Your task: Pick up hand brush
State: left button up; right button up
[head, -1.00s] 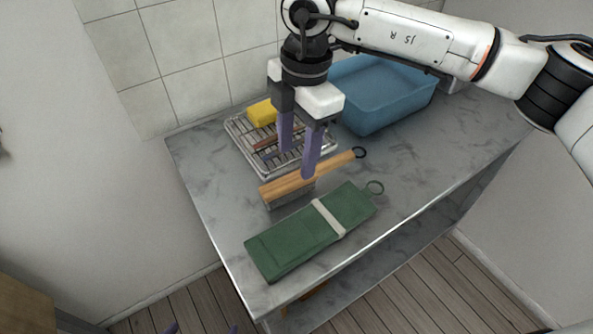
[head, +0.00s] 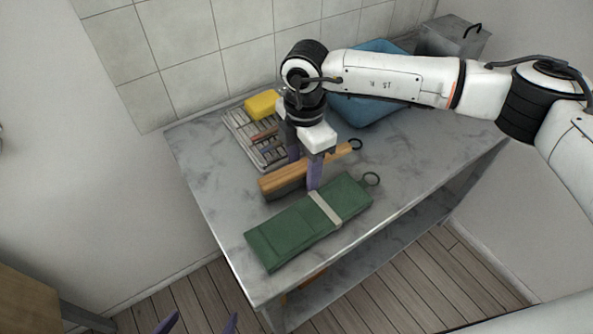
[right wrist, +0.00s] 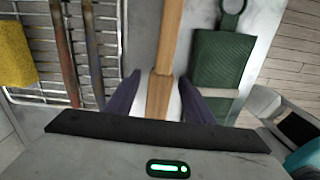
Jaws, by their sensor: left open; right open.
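The hand brush (head: 278,181) has a wooden back and handle with a dark loop at its end. It lies on the grey marbled worktop between a wire rack and a green roll. My right gripper (head: 303,175) is open and lowered over the brush, with one purple finger on each side of the wood. In the right wrist view the wooden handle (right wrist: 165,60) runs between the two open fingers. The bristles are mostly hidden in that view. My left gripper (head: 200,325) shows only its purple fingertips at the bottom edge of the head view, open and away from the worktop.
The green roll (head: 285,234) with a pale band lies close in front of the brush. Behind are the wire rack (head: 240,130) with thin sticks, a yellow sponge (head: 262,104), a blue basin (head: 362,112) and a grey metal box (head: 450,42). The worktop's right part (head: 440,135) is clear.

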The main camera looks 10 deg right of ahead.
aim_at(303, 165)
jog(key=c, duration=1.2)
jog(key=shift+o, duration=0.2)
jog(key=shift+r, duration=0.1)
notch_tip(303, 165, up, 10)
jog(key=shift+f+b, duration=0.1)
jog(key=shift+b, duration=0.55)
